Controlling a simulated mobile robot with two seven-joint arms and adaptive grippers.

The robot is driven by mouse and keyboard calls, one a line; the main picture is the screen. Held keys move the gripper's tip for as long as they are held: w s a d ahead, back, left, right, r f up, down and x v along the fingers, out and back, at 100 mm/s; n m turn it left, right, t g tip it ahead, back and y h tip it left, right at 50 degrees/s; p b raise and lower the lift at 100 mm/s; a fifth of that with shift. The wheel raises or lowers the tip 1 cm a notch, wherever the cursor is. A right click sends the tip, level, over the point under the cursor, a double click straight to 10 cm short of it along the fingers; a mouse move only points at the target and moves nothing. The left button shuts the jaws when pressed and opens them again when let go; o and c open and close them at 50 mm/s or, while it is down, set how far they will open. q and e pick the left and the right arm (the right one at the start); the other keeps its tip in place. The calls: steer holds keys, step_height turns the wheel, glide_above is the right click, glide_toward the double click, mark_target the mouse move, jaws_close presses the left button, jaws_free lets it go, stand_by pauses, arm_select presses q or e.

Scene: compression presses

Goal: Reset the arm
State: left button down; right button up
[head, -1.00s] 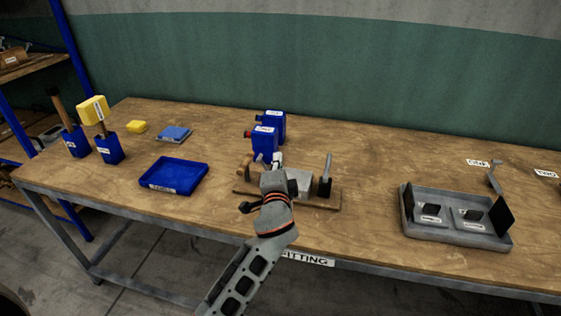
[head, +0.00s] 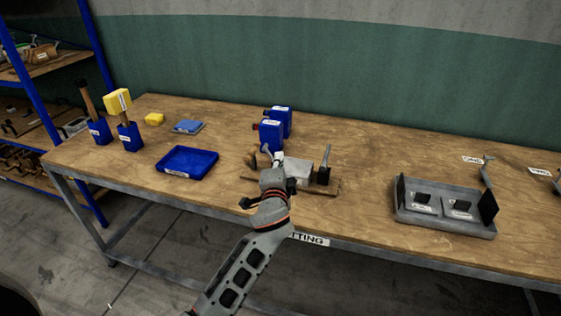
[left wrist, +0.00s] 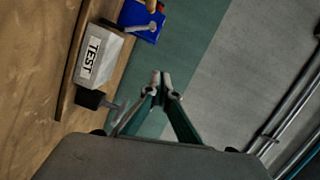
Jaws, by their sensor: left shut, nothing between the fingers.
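My left gripper (head: 278,158) is over the wooden press board (head: 252,180) near the front middle of the bench. In the left wrist view the left gripper (left wrist: 162,78) is shut, with its fingertips together and nothing between them. A light grey block (head: 298,171) sits on the board, partly behind my wrist; in the left wrist view it (left wrist: 100,55) carries a "TEST" label. A dark-based lever (head: 324,168) stands upright at the board's right end. The fingers are apart from the block in the wrist view. My right gripper is not in view.
Two blue containers (head: 270,134) stand behind the board. A grey tray (head: 445,225) with dark panels is to the right. The bench (head: 360,200) is bare between board and grey tray.

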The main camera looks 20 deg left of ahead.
arm_select(q)
steer(key=shift+s, duration=0.2)
stand_by(0.3)
steer(key=s+a+f+n+g+y, duration=0.1)
steer(key=s+a+f+n+g, duration=0.15)
steer(key=s+a+f, duration=0.5)
steer(key=s+a+f+n+g, duration=0.2)
steer(key=s+a+f+g, duration=0.15)
steer(key=s, duration=0.65)
steer(key=s+a+f+n+g, duration=0.1)
steer(key=s+a+f+g, duration=0.15)
steer(key=s, duration=0.75)
steer(key=s+a+f+g, duration=0.1)
steer(key=s+a, duration=0.2)
steer(key=s, duration=0.8)
steer(key=d+f+n+t+h, duration=0.3)
steer(key=d+f+h, duration=0.4)
steer(key=d+f, duration=0.7)
step_height(320, 180, down, 3)
steer(key=shift+w+d, duration=0.3)
steer(key=shift+w, duration=0.05)
